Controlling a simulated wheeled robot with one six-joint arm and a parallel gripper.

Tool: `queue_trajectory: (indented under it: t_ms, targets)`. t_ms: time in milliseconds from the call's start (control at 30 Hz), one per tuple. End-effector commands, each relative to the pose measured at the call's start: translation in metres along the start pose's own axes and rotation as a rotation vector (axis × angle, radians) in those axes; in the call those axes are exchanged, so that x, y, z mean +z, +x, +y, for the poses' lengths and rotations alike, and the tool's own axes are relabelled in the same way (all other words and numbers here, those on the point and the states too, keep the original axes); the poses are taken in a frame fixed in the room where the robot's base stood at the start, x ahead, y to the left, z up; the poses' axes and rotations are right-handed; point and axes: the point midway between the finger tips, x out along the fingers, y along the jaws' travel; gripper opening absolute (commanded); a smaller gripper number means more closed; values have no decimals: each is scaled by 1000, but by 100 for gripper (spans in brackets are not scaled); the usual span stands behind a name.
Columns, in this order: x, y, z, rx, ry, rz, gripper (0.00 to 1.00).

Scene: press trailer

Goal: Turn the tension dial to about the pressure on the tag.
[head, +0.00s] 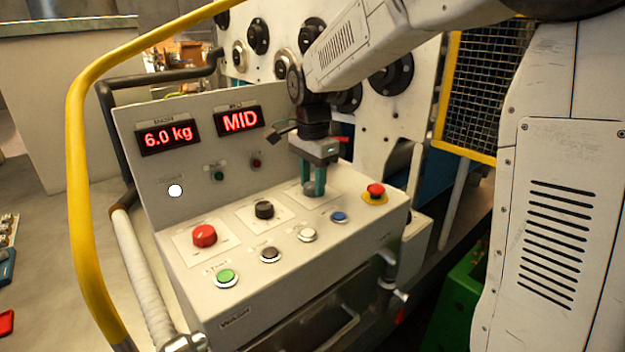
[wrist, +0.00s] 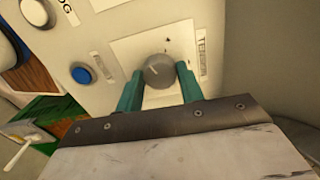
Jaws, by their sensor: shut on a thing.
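The tension dial is a small grey round knob (head: 309,188) at the back right of the console's sloped top. In the wrist view the dial (wrist: 158,70) has a pale pointer line and sits on a white plate, beside a label beginning "TEN". My gripper (head: 313,184) points down over it, its green fingers on either side. In the wrist view my gripper (wrist: 159,82) is shut on the dial. A red display (head: 166,136) reads 6.0 kg and another (head: 239,120) reads MID. I cannot make out a pressure tag.
The console top (head: 325,222) also carries a red knob (head: 204,236), a black knob (head: 264,210), a green button (head: 225,276), a blue button (head: 339,216) and a red emergency stop (head: 375,192) close to my gripper. A yellow rail (head: 78,150) curves along the left.

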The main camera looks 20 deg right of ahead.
Motion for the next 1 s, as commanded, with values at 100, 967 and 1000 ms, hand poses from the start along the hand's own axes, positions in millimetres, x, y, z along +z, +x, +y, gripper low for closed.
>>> queue_trajectory:
  t_ms: [100, 967, 1000]
  targets:
    - [0, -1, -1, -3, 0, 1, 54]
    - [0, -74, -1, -3, 0, 1, 59]
    - [0, -76, -1, -2, 0, 1, 59]
